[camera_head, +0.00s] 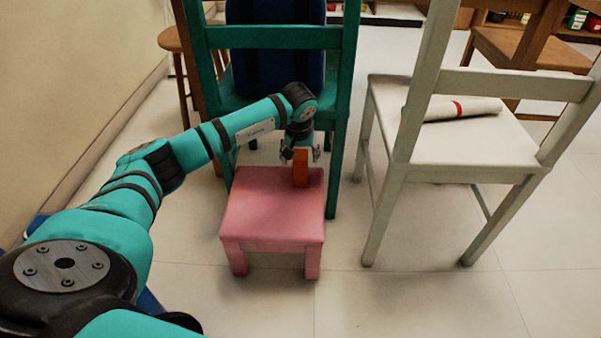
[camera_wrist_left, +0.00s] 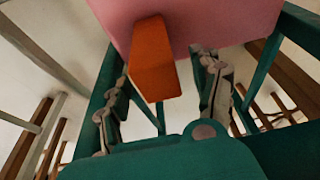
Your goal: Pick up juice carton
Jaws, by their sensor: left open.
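The orange juice carton (camera_head: 300,170) stands upright near the far right edge of the pink stool (camera_head: 268,213). My left gripper (camera_head: 300,156) is open just behind the carton's upper part, with one finger showing on each side of it. In the left wrist view the carton (camera_wrist_left: 155,58) is between the two spread fingers of the left gripper (camera_wrist_left: 160,72), nearer the left finger. The pink stool (camera_wrist_left: 225,20) is above it in that picture. Whether a finger touches the carton I cannot tell. My right gripper is not in view.
A teal chair (camera_head: 338,150) with a dark blue object (camera_head: 275,70) on it stands close behind the stool. A white chair (camera_head: 470,150) bearing a rolled paper with a red band (camera_head: 457,108) is at right. The floor in front is clear.

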